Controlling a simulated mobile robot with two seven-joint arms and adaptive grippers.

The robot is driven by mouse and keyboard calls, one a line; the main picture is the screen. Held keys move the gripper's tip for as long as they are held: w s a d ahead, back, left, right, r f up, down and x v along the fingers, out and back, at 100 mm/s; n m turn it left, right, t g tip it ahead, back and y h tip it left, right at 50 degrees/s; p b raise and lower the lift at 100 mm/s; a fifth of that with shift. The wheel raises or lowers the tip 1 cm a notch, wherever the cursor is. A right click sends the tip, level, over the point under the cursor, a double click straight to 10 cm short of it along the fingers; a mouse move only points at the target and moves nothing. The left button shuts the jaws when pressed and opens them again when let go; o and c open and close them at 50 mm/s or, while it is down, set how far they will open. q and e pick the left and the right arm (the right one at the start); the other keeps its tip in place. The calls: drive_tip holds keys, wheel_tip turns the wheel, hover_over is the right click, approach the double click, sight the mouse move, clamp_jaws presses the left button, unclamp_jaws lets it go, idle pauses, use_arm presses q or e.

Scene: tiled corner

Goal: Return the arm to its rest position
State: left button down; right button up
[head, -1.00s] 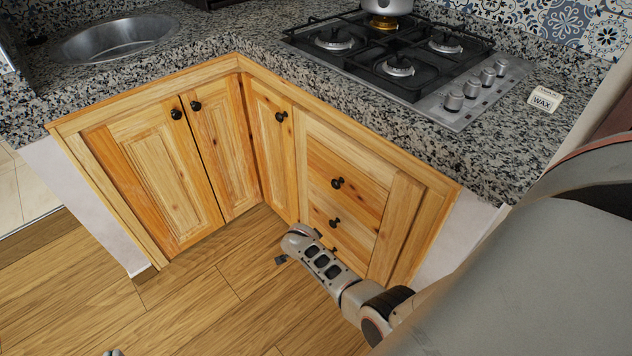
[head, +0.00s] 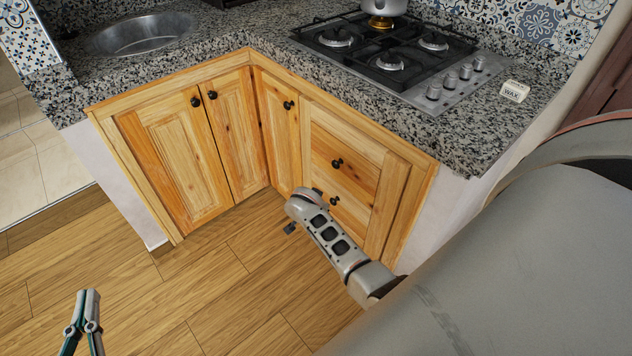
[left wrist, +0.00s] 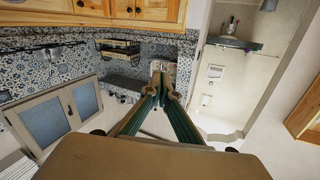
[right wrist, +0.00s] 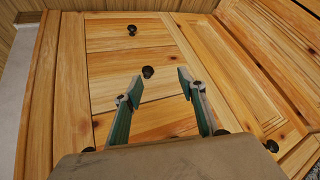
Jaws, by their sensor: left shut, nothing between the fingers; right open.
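My left gripper (head: 92,294) points up from the lower left of the head view, over the wooden floor. Its fingers are shut and empty; the left wrist view (left wrist: 159,72) shows the tips together. My right arm (head: 330,236) reaches from the lower right toward the drawers in the head view, where its fingers are mostly hidden. In the right wrist view my right gripper (right wrist: 161,84) is open, with nothing between its fingers. It faces the wooden drawer front (right wrist: 125,68), and a black knob (right wrist: 148,72) shows between the fingertips.
Wooden corner cabinets (head: 165,160) stand under a granite counter (head: 245,35). The counter bears a sink (head: 140,34), a gas stove (head: 400,60), a pot (head: 385,6) and a white WAX block (head: 515,91). Open wooden floor (head: 180,295) lies in front.

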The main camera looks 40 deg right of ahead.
use_arm(q)
drive_tip(key=shift+a+r, duration=0.15)
drive_tip(key=shift+r, duration=0.05)
use_arm(e)
drive_tip(key=shift+s+r, duration=0.3)
drive_tip(key=shift+s, duration=0.05)
